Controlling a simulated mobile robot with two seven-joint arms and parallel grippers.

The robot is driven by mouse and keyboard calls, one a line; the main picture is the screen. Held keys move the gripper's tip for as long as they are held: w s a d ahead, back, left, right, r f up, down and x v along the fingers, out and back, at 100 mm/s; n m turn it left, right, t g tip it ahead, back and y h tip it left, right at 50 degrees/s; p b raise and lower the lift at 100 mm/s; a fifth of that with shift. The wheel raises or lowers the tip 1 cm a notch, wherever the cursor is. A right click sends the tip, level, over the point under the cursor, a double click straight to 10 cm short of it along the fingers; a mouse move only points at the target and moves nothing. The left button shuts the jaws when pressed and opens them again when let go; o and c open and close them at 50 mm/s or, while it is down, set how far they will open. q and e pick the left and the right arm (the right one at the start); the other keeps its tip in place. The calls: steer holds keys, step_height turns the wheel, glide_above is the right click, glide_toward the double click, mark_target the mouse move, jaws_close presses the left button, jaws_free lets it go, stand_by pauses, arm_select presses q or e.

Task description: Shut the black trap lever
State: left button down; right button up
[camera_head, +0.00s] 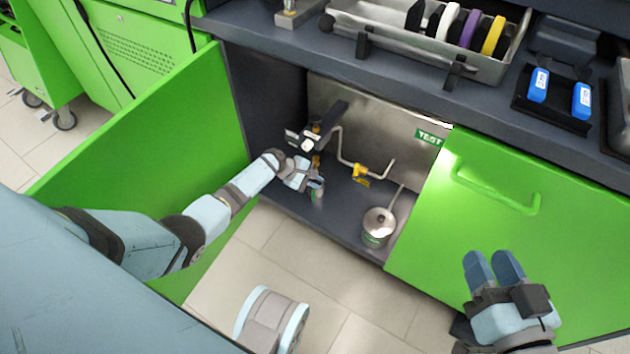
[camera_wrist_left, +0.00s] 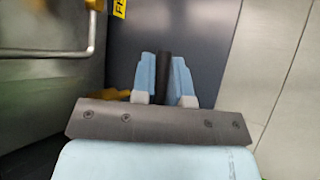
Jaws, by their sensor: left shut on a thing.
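In the left wrist view the black trap lever (camera_wrist_left: 163,72) shows as a dark bar between the two light-blue fingers of my left gripper (camera_wrist_left: 163,82), which is shut on it. In the head view my left gripper (camera_head: 316,184) reaches into the open cabinet, in front of the metal panel; its fingers and the lever there are small and hard to make out. A black bar (camera_head: 332,115) sticks up just behind it; I cannot tell whether it is part of the lever.
The left green door (camera_head: 150,150) stands open beside my left arm. A bent pipe with a yellow valve handle (camera_head: 361,172) is right of my gripper. A small metal pot (camera_head: 379,222) stands on the cabinet floor. The right green door (camera_head: 520,235) bounds the opening.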

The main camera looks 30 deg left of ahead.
arm_select(q)
steer(key=shift+d, duration=0.1)
steer(key=c, duration=1.1)
jaws_free()
steer(key=shift+r, duration=0.1)
arm_select(e)
steer(key=shift+r, duration=0.1)
arm_select(q)
steer(key=p+v, duration=0.4)
steer(key=v, duration=0.3)
steer(key=shift+s, duration=0.15)
arm_select(e)
step_height(320, 180, up, 5)
steer(key=shift+s+d+r+m+t, duration=0.1)
steer(key=shift+m+t, duration=0.3)
steer(key=shift+t, duration=0.7)
